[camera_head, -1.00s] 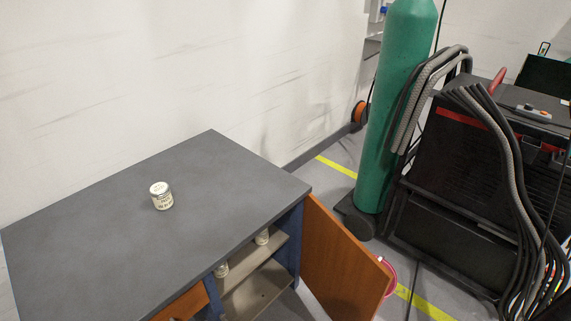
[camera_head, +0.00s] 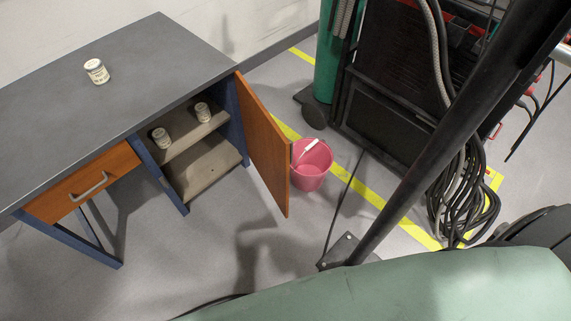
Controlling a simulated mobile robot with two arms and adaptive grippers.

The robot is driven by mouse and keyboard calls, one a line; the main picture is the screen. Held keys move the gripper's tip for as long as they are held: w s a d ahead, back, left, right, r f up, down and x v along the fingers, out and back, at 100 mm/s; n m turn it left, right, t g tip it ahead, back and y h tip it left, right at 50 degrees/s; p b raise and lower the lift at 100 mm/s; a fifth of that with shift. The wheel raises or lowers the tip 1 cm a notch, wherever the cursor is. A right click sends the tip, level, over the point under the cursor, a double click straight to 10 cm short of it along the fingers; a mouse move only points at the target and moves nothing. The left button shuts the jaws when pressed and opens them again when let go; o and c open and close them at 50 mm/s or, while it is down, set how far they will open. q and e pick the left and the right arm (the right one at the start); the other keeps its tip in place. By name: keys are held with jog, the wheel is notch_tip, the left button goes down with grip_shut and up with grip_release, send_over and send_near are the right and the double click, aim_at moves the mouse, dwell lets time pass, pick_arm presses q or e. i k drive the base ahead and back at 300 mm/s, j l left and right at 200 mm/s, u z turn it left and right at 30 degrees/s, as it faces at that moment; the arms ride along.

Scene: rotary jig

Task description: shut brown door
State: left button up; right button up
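The brown door (camera_head: 264,143) hangs open on the right side of the desk's cabinet. The cabinet's grey shelves (camera_head: 203,171) are exposed, with two small labelled jars (camera_head: 161,137) on the upper shelf. The desk (camera_head: 130,65) has a dark grey top, blue legs and a brown drawer (camera_head: 83,183) with a metal handle; the drawer looks closed. Neither of my grippers is in view.
A pink bucket (camera_head: 310,170) stands on the floor just right of the door. A dark welding cart (camera_head: 400,90), green cylinder (camera_head: 327,65) and a dark slanted pole (camera_head: 450,150) are at right. A green surface (camera_head: 420,290) fills the bottom right. Floor before the cabinet is clear.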

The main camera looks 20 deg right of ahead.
aim_at(271, 153)
jog(key=k+l+u, duration=0.2)
jog(key=l, duration=0.3)
jog(key=k+l+u, duration=0.15)
jog(key=l, duration=0.3)
jog(key=k+l+u, duration=0.2)
jog(key=l, duration=0.25)
jog(key=k+l+u, duration=0.2)
jog(key=k+l, duration=0.15)
jog(key=l+u, duration=0.3)
jog(key=l, duration=0.9)
jog(key=k+l+u, duration=0.1)
jog(key=l+u, duration=0.2)
jog(key=l, duration=0.95)
jog(key=i+u, duration=0.15)
jog(key=u, duration=0.25)
jog(key=i+l+u, duration=0.1)
jog(key=u, duration=0.25)
jog(key=i+l+u, duration=0.1)
jog(key=u, duration=0.3)
